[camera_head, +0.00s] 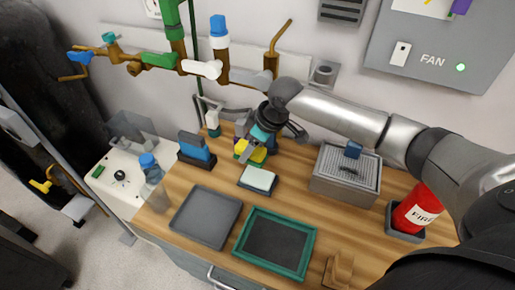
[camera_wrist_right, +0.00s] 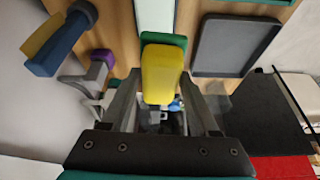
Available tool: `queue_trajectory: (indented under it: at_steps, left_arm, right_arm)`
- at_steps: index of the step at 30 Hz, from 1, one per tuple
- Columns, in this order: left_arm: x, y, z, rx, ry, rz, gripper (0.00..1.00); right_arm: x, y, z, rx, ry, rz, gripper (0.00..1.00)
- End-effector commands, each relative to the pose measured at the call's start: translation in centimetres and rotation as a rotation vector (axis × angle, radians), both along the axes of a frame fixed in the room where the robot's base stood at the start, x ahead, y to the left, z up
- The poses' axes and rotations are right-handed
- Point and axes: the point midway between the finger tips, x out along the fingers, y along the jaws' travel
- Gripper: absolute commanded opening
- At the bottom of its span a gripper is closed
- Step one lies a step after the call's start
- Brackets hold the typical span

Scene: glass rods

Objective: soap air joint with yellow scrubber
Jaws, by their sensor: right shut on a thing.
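My right gripper (camera_head: 254,140) reaches over the bench from the right. It is shut on the yellow scrubber (camera_head: 252,154), a yellow block with a green layer. In the right wrist view the scrubber (camera_wrist_right: 163,78) sits between the two fingers, its green part (camera_wrist_right: 165,39) at the far end. A dark dish with a pale pad (camera_head: 259,178) lies on the bench just below the scrubber in the head view; the pale pad (camera_wrist_right: 154,14) also shows in the wrist view. Brown pipework (camera_head: 222,60) with coloured handles runs along the wall; I cannot tell which joint carries air. My left gripper is not in view.
A grey tray (camera_head: 178,223) and a green-rimmed tray (camera_head: 242,243) lie on the front of the wooden bench. A blue block in a holder (camera_head: 196,150) and a bottle (camera_head: 152,168) stand left.

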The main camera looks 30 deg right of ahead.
Motion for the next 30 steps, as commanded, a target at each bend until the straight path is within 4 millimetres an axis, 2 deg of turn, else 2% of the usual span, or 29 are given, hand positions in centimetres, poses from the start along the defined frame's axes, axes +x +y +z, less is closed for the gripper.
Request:
queue_trajectory:
  at_steps: [6,14,20,30]
  left_arm:
    - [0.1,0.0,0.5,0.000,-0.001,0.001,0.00]
    - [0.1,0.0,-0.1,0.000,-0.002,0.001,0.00]
    - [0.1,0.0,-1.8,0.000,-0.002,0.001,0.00]
    - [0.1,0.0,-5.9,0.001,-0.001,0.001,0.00]
  right_arm:
    - [-0.1,-1.7,-2.4,0.001,0.001,0.073,0.17]
    - [-0.1,-2.0,-3.4,-0.001,-0.002,0.091,0.17]
    - [-0.1,-2.0,-4.8,-0.001,-0.002,0.090,0.17]
    - [-0.1,-2.0,-8.0,-0.002,-0.003,0.091,0.17]
